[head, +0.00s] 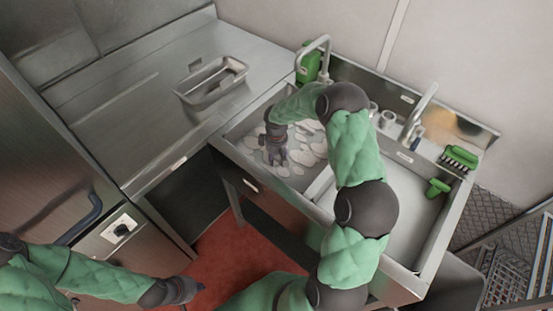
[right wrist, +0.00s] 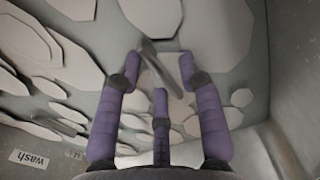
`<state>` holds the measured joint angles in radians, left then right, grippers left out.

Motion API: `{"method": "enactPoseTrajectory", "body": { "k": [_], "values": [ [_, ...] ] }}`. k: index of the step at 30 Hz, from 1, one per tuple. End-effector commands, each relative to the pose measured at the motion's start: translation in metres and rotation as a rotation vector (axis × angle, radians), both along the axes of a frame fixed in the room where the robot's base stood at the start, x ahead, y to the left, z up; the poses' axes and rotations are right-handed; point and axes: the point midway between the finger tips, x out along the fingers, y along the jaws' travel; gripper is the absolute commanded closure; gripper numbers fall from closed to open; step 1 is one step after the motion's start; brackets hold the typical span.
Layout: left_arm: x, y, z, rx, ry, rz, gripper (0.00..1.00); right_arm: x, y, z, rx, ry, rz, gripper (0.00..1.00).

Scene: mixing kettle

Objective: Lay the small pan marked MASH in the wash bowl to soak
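The wash bowl (head: 232,146) is the left sink bowl, covered with pale foam patches; its "wash" label (right wrist: 31,159) shows in the right wrist view. My right gripper (head: 275,158) reaches down into it. In the right wrist view its fingers (right wrist: 158,68) are spread apart, with a blurred grey bar-like piece (right wrist: 158,66) between and beyond them among the foam. I cannot tell whether this is part of a pan. No MASH marking is readable. My left gripper (head: 184,292) is low at the left over the red floor, its fingers too small to judge.
An empty rectangular metal pan (head: 212,82) sits on the steel counter (head: 150,110) left of the sink. The right sink bowl (head: 412,215) is partly hidden by my right arm. Taps, a green bottle (head: 309,64) and green brushes (head: 460,157) stand around the sink's rim.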

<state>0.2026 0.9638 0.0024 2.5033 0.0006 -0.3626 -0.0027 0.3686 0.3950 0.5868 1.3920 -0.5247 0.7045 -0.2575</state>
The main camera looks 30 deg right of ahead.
Motion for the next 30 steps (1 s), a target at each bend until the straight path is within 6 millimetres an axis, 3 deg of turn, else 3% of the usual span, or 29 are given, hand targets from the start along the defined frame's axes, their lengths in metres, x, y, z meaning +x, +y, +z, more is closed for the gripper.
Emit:
{"method": "enactPoseTrajectory", "body": {
  "k": [9, 15, 21, 30],
  "values": [
    [0.000, 0.000, 0.016, 0.000, 0.000, 0.000, 1.00, 0.001, 0.000, 0.065, -0.001, -0.006, -0.001, 0.62],
    [0.000, 0.000, 0.022, 0.000, 0.000, 0.000, 1.00, 0.000, 0.000, 0.096, 0.000, -0.002, 0.000, 0.62],
    [0.000, 0.000, 0.024, 0.000, 0.000, 0.000, 1.00, 0.000, 0.001, 0.112, 0.000, -0.002, -0.001, 0.62],
    [0.000, 0.000, 0.024, 0.000, 0.000, 0.000, 1.00, 0.000, 0.001, 0.113, 0.000, -0.001, 0.000, 0.62]
  ]
}}
